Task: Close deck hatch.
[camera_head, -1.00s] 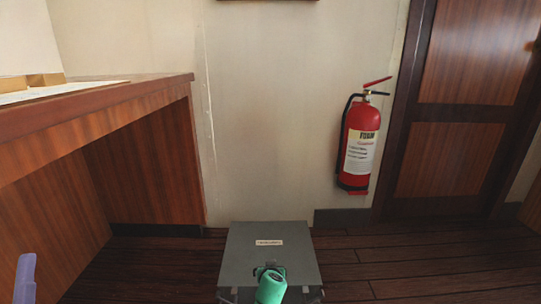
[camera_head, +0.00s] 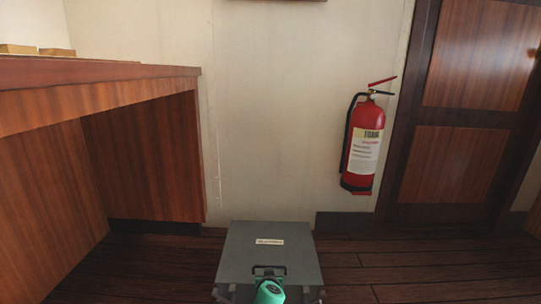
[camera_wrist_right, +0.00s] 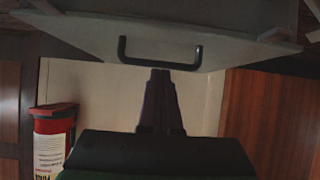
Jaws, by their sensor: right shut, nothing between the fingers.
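The deck hatch shows in the head view as a square grey lid (camera_head: 248,255) with a small label, low in the middle near the wall. A dark bar handle (camera_head: 268,268) is at its near edge; hatch parts below run out of the frame. My right arm's green part covers some of that edge, and its fingers are hidden there. In the right wrist view the lid (camera_wrist_right: 225,22) fills the top, with the handle (camera_wrist_right: 160,57) on it. My right gripper (camera_wrist_right: 160,72) is shut and empty, its tips at the handle's bar; contact is unclear. My left gripper is out of view.
A wooden desk (camera_head: 100,72) stands to the left of the hatch. A red fire extinguisher (camera_head: 363,145) hangs on the wall at the right, beside a wooden door (camera_head: 460,120). Bare plank floor (camera_head: 420,260) lies to the right of the hatch.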

